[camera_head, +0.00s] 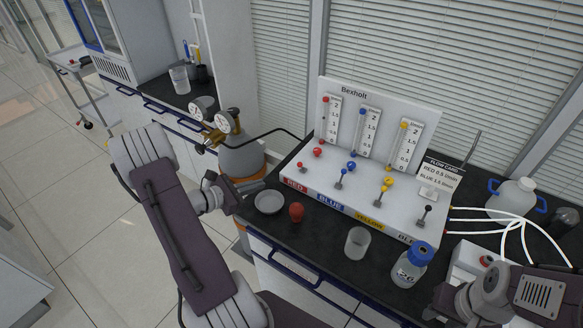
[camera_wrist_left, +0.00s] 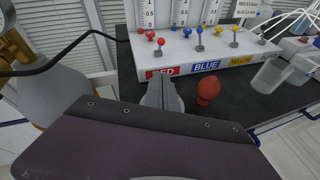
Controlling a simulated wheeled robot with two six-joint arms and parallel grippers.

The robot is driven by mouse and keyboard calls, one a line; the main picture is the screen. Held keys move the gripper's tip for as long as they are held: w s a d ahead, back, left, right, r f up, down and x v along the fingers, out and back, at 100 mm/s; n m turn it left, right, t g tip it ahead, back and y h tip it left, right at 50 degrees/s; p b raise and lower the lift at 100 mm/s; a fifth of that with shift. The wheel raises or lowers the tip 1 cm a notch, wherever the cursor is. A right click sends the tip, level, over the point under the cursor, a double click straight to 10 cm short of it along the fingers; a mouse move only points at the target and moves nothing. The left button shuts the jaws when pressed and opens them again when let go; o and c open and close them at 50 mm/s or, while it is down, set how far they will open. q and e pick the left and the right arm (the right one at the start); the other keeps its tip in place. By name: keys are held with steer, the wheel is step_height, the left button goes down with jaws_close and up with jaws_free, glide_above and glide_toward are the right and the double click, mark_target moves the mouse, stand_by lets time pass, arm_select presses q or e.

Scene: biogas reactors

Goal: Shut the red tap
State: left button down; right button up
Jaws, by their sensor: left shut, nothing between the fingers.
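The red tap (camera_head: 301,166) is a small lever with a red ball end, at the left of the white sloped panel (camera_head: 322,182) above the RED label (camera_head: 295,186). In the left wrist view the tap (camera_wrist_left: 161,45) stands upright beyond my fingers, beside a red knob (camera_wrist_left: 150,35). My left gripper (camera_head: 232,190) is shut and empty, in front of the panel's left end and apart from the tap. In the wrist view its fingertips (camera_wrist_left: 165,80) are just below the RED label. My right gripper (camera_head: 484,290) is at the lower right; its fingers cannot be made out.
Blue (camera_head: 339,174), yellow (camera_head: 381,191) and black (camera_head: 424,213) taps stand rightward along the panel. A white dish (camera_head: 269,202), red bulb (camera_head: 296,212), clear beaker (camera_head: 357,243) and blue-capped bottle (camera_head: 411,264) stand before it. A gas cylinder (camera_head: 240,157) is at left.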

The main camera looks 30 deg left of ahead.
arm_select(q)
steer(key=p, duration=0.1)
glide_toward(302, 167)
steer(key=f, duration=0.1)
steer(key=w+f, duration=0.1)
steer(key=f, duration=0.1)
steer(key=shift+w+a+f, duration=0.15)
steer(key=shift+a+f, duration=0.1)
steer(key=shift+a, duration=0.05)
steer(key=w, duration=0.1)
steer(key=w+d+r+p, duration=0.1)
steer(key=shift+w+d+r, duration=0.3)
steer(key=shift+w+r, duration=0.1)
arm_select(e)
steer(key=shift+w+a+r, duration=0.15)
steer(key=shift+w+r, duration=0.05)
steer(key=shift+r, duration=0.4)
steer(key=shift+w+a+r, duration=0.15)
steer(key=shift+r, duration=0.4)
arm_select(q)
steer(key=shift+r+p, duration=0.1)
steer(key=shift+p, duration=0.2)
arm_select(e)
steer(key=shift+r, duration=0.15)
